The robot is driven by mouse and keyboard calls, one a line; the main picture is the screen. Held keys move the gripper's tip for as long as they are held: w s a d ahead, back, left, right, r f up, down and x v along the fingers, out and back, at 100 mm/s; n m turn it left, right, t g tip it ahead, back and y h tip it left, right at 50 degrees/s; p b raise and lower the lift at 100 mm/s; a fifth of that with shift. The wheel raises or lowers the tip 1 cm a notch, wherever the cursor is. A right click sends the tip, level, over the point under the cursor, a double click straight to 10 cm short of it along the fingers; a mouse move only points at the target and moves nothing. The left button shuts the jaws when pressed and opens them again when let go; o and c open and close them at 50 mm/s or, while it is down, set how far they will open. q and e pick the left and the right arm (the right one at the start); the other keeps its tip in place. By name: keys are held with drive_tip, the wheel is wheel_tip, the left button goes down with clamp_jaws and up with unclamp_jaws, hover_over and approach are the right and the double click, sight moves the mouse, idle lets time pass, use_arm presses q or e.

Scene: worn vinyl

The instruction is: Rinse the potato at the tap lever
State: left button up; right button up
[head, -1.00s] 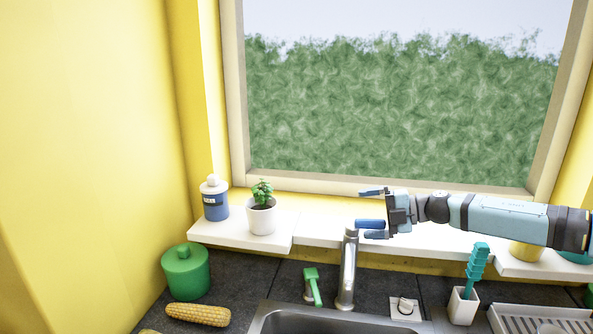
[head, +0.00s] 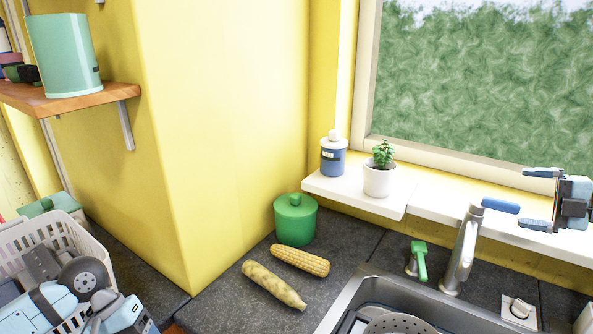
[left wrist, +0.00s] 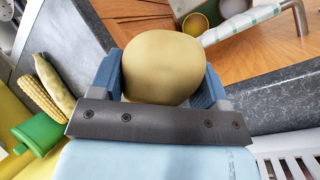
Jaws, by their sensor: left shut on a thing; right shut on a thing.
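The potato (left wrist: 165,68) is a smooth tan, rounded thing in the left wrist view. My left gripper (left wrist: 162,80) is shut on it, with a blue finger on each side. In the head view the potato is not seen; only my left arm shows at bottom left. The silver tap (head: 463,250) stands behind the sink, with a blue tap lever (head: 502,206) at its top pointing right. The tap's outlet and any water are not clear.
The sink (head: 372,288) holds a colander (head: 400,325). A green-handled fitting (head: 419,262) stands left of the tap. Corn (head: 300,260), a pale tapered vegetable (head: 272,284) and a green jar (head: 295,220) are on the counter. A white basket (head: 92,245) stands at left.

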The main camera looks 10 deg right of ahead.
use_arm(q)
drive_tip(key=shift+f+b, duration=0.3)
drive_tip(key=shift+f, duration=0.1)
use_arm(e)
drive_tip(key=shift+s+d+r, duration=0.3)
drive_tip(key=shift+d+r, duration=0.2)
drive_tip(key=c, duration=0.6)
use_arm(q)
drive_tip(key=shift+s+f+b, duration=0.3)
drive_tip(key=shift+s+b, duration=0.25)
drive_tip(key=shift+b, duration=0.1)
wheel_tip(320, 180, down, 7)
drive_tip(key=b, duration=0.6)
drive_tip(key=shift+w, duration=0.2)
use_arm(e)
drive_tip(key=shift+o, duration=0.2)
drive_tip(key=s+d, duration=0.4)
drive_tip(key=s, duration=0.2)
drive_tip(key=shift+s+d, duration=0.2)
drive_tip(key=shift+s, duration=0.05)
use_arm(q)
drive_tip(key=shift+r, duration=0.1)
